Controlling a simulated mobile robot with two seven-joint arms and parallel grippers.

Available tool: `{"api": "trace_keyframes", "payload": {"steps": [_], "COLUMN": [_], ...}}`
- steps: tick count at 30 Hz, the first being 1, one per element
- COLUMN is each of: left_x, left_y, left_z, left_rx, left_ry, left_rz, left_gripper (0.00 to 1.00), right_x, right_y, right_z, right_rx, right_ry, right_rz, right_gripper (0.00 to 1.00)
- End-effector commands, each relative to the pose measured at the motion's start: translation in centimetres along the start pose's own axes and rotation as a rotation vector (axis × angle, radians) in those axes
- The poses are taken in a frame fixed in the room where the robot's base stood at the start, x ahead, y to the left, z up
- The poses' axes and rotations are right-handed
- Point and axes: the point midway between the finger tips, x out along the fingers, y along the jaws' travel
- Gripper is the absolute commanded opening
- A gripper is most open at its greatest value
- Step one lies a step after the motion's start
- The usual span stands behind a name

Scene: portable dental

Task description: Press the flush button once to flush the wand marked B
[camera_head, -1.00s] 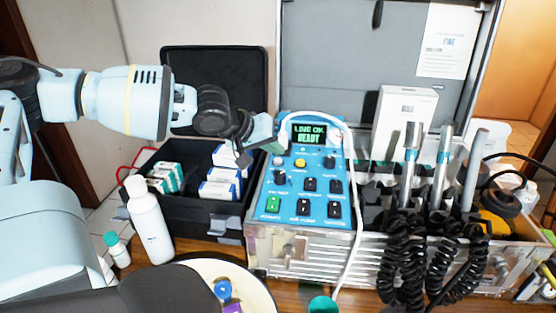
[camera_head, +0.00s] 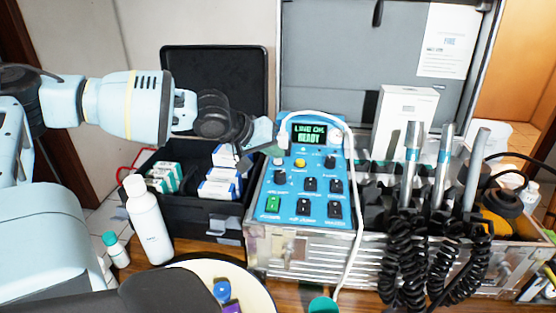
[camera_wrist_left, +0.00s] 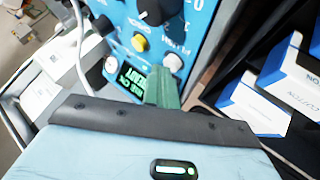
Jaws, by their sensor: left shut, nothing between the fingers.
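The blue control panel (camera_head: 318,185) sits in the metal case, its screen (camera_head: 308,134) reading "LINE OK READY". A pale round button (camera_head: 278,160) stands near its upper left, left of a yellow button (camera_head: 300,163). In the left wrist view the pale button (camera_wrist_left: 173,62) has lettering that looks like "FLUSH" beside it. My left gripper (camera_head: 262,136) is shut and empty, above the panel's upper left edge. Its greenish fingertips (camera_wrist_left: 163,88) show close to the pale button, apparently short of it. Several metal wands (camera_head: 441,165) stand in holders on the right; their letters are unreadable.
A black open case (camera_head: 190,212) with small boxes lies left of the panel. A white bottle (camera_head: 148,220) stands before it. A white tube (camera_head: 351,200) runs over the panel's right side. Coiled black cords (camera_head: 403,260) hang at the front right. A round tray (camera_head: 258,290) lies in front.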

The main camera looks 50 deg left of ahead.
Motion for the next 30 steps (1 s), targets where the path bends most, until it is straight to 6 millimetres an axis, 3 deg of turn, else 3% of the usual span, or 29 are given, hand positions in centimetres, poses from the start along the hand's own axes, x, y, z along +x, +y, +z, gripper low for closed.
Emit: {"api": "trace_keyframes", "payload": {"steps": [30], "left_x": [-0.17], "left_y": [0.07], "left_z": [-0.07], "left_rx": [-0.001], "left_ry": [-0.001], "left_rz": [-0.001], "left_gripper": [0.00], "right_x": [-0.20], "right_y": [0.00], "right_z": [-0.26], "right_rx": [-0.001], "right_ry": [0.003], "right_rz": [0.000], "right_gripper": [0.36]}}
